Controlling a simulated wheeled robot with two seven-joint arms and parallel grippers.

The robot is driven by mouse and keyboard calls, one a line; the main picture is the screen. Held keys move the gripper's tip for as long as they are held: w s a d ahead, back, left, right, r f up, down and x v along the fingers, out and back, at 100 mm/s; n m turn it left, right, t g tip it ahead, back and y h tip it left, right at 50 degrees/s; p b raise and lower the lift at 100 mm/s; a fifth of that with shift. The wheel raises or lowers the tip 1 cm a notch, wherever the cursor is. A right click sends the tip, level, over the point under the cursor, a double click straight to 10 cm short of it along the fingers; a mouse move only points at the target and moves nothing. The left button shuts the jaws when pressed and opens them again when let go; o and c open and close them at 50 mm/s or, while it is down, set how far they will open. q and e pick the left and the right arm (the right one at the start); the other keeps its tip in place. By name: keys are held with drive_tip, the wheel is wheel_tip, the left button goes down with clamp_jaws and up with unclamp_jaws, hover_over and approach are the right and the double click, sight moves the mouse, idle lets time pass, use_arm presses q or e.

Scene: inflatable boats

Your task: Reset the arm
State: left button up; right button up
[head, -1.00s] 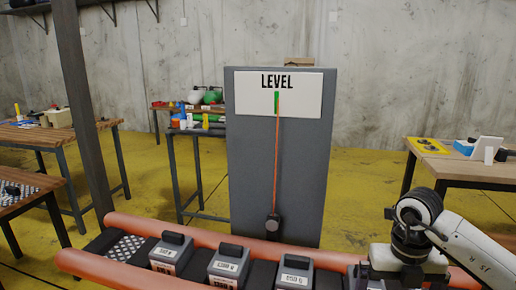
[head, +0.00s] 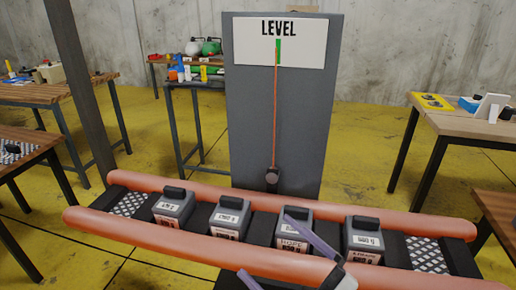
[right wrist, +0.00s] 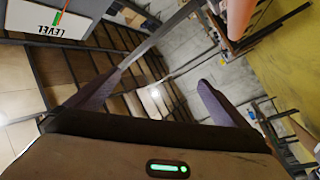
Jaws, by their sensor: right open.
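My right gripper (head: 264,245) is at the lower middle of the head view, with its two purple fingers apart and nothing between them. One finger crosses in front of a labelled grey weight (head: 294,240) on the boat; I cannot tell whether it touches. In the right wrist view the gripper (right wrist: 160,78) is also open and empty. My left gripper is in neither view.
The inflatable boat has red tubes (head: 190,237) and carries several grey weights, including one at the right (head: 363,241). A grey panel with a LEVEL sign (head: 250,42) stands behind it. Wooden tables (head: 470,128) stand left and right.

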drive_tip(key=s+d+f+m+h, duration=0.2)
drive_tip(key=d+f+m+h, duration=0.35)
drive_tip(key=f, duration=0.25)
drive_tip(key=s+d+f+m+h, duration=0.3)
drive_tip(key=d+f+m+h, duration=0.3)
drive_tip(key=f, duration=0.3)
drive_tip(key=s+d+f+m+g+h, duration=0.1)
drive_tip(key=s+f+m+g, duration=0.3)
drive_tip(key=s+f, duration=0.6)
drive_tip(key=shift+s+f+g, duration=0.2)
drive_tip(key=shift+s+g, duration=0.6)
drive_tip(key=shift+s, duration=0.05)
